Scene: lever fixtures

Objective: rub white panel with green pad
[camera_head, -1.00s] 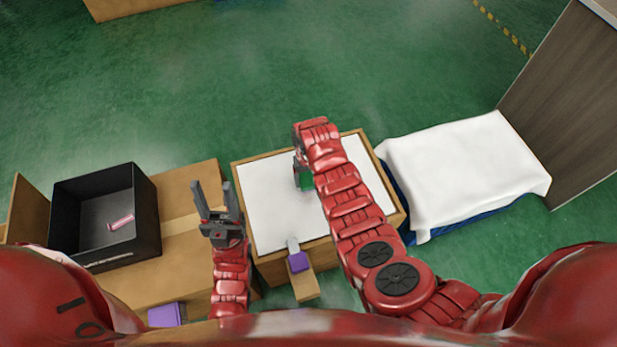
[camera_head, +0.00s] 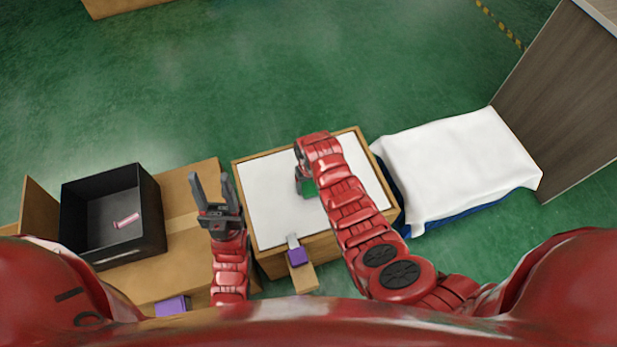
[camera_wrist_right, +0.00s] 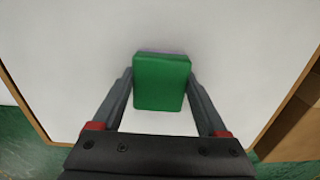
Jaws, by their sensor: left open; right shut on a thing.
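The white panel (camera_head: 274,208) is the flat top inside a wooden frame, in the middle of the head view. The green pad (camera_head: 308,188) is over the panel, partly hidden by my right arm. In the right wrist view the green pad (camera_wrist_right: 162,82) sits between the two fingers of my right gripper (camera_wrist_right: 160,88), which is shut on it. The white panel (camera_wrist_right: 60,60) fills most of that view behind it. I cannot tell whether the pad touches the panel. My left gripper (camera_head: 211,188) is open and empty, left of the panel's frame.
A black bin (camera_head: 112,215) with a pink object (camera_head: 126,220) stands on the cardboard-coloured surface at left. A purple-ended lever (camera_head: 297,257) is at the panel's front edge. A white cloth (camera_head: 460,165) covers a blue thing at right, beside a wooden wall (camera_head: 570,95).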

